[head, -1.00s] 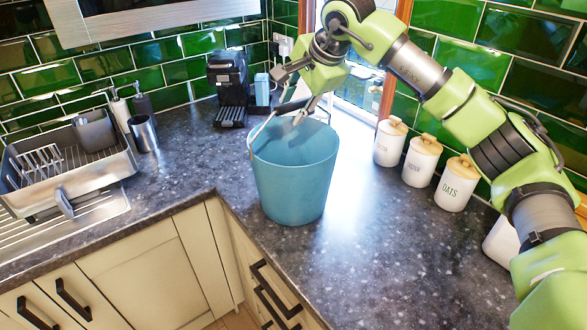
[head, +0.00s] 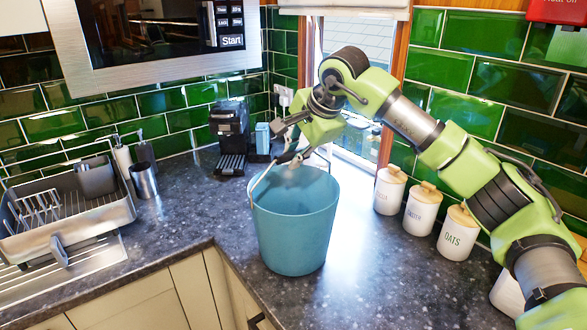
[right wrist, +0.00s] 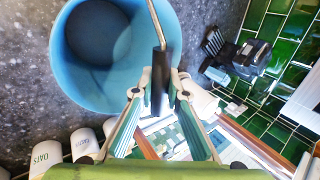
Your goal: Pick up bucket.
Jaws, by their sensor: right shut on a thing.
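The light blue bucket (head: 293,235) is upright at the corner of the dark speckled worktop and appears to rest on it. In the right wrist view the bucket (right wrist: 75,85) is at upper left, open side up and empty. My right gripper (head: 300,157) is at the far side of the bucket's rim. The right wrist view shows my right gripper (right wrist: 160,88) shut on the bucket's thin handle, at its dark grip (right wrist: 160,65). The handle is raised. My left gripper is in neither view.
Several white canisters, one marked OATS (head: 459,232), stand right of the bucket, under my right arm. A black coffee machine (head: 230,132) is behind. A dish rack (head: 70,215) and a steel cup (head: 144,180) are left. A microwave (head: 160,35) hangs above. Worktop left of the bucket is clear.

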